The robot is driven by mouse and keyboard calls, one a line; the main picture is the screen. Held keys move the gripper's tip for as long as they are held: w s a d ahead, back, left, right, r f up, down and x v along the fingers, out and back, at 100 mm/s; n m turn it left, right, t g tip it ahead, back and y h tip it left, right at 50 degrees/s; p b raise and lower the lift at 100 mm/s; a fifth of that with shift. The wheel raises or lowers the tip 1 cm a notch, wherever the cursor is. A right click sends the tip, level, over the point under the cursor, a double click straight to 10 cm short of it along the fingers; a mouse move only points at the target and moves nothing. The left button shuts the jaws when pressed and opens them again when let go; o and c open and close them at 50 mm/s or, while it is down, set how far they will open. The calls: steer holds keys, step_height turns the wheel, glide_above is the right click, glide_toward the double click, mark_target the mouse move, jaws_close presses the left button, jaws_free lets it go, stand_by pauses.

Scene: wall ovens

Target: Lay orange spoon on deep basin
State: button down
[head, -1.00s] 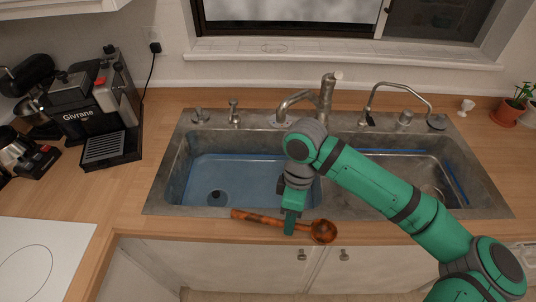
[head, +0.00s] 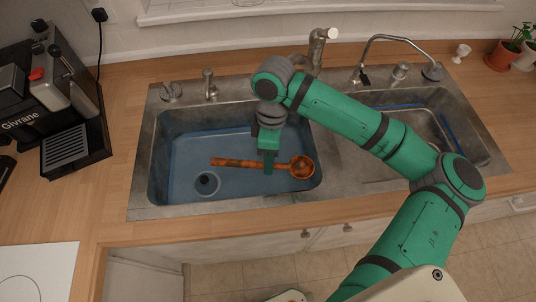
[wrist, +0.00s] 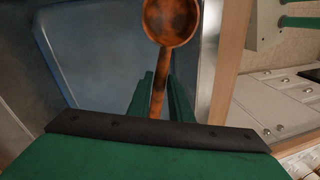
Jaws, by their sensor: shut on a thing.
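The orange-brown spoon (head: 238,163) shows in the head view over the left basin, its bowl end at the right. My gripper (head: 268,168) is shut on its handle, near the bowl. In the wrist view the spoon's bowl (wrist: 172,20) is at the top and its handle runs down between the green fingers (wrist: 158,95). The deep basin (head: 185,150) is the left, blue-tinted one with a round drain. The spoon appears held above its floor; its exact height I cannot tell.
A shallower right basin (head: 425,125) lies beyond the divider. Faucets (head: 318,48) stand along the sink's back edge. A coffee machine (head: 62,110) stands on the counter at left, and potted plants (head: 500,55) at far right.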

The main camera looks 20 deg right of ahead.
steer(key=shift+f, duration=7.8)
steer(key=c, duration=1.5)
jaws_free()
steer(key=shift+r, duration=0.1)
steer(key=r, duration=0.3)
steer(key=w+r, duration=0.1)
steer(key=r, duration=0.3)
steer(key=d+r, duration=0.1)
steer(key=r, duration=0.2)
steer(key=shift+w+r, duration=0.25)
steer(key=shift+w, duration=0.1)
